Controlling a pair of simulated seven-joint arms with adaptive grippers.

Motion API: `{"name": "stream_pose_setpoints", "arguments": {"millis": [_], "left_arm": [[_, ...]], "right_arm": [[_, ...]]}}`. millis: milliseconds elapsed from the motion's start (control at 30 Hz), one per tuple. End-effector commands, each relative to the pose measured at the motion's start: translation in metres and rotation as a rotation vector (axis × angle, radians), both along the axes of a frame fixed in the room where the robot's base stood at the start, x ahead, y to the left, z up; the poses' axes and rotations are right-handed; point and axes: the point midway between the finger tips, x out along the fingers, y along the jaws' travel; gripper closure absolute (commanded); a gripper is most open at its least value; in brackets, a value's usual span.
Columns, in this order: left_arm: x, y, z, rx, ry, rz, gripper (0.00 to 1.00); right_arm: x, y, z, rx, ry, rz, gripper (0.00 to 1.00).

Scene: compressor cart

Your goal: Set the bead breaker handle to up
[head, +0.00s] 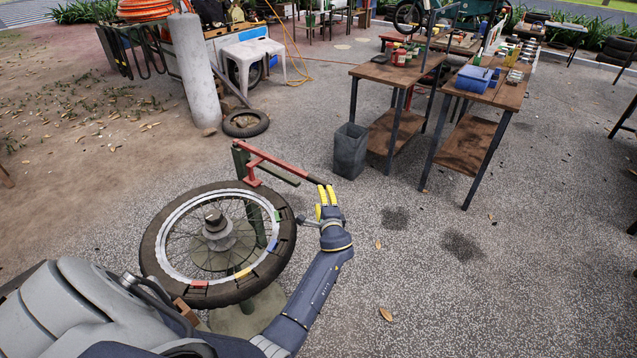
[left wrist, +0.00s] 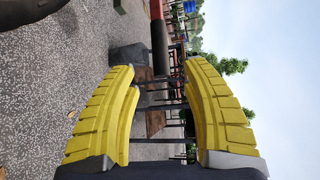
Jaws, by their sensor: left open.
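The bead breaker handle (head: 285,166) is a red lever with a dark grip at its right end. It runs from a green post (head: 241,160) beside the spoked wheel (head: 160,225) down to the right in the head view. My left gripper (head: 327,189) has yellow fingers and is at the grip's end. In the left wrist view, the dark grip (left wrist: 159,42) shows just beyond and between the fingertips of the open left gripper (left wrist: 160,70). I cannot tell whether the fingers touch it. My right gripper is not in view.
A dark bin (head: 350,152) stands behind the handle's end, near a workbench (head: 395,70). A second bench (head: 465,150) with a blue box is to the right. A loose tyre (head: 245,123) lies behind the wheel stand.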

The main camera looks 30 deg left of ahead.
Motion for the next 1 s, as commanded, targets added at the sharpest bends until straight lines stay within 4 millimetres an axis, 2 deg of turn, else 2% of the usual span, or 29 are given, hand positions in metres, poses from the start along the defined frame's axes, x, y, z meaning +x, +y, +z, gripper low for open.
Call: {"name": "stream_pose_setpoints", "arguments": {"millis": [200,500,700,1000], "left_arm": [[0.031,0.027,-0.005,0.001,0.001,0.0,0.52],[0.064,0.056,-0.011,-0.001,0.001,0.0,0.52],[0.076,0.066,-0.014,0.001,0.001,0.0,0.52],[0.083,0.071,-0.016,-0.001,0.001,-0.001,0.52]], "right_arm": [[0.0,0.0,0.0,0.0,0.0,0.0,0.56],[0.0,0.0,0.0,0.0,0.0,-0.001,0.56],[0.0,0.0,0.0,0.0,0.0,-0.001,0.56],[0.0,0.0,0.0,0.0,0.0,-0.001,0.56]]}}
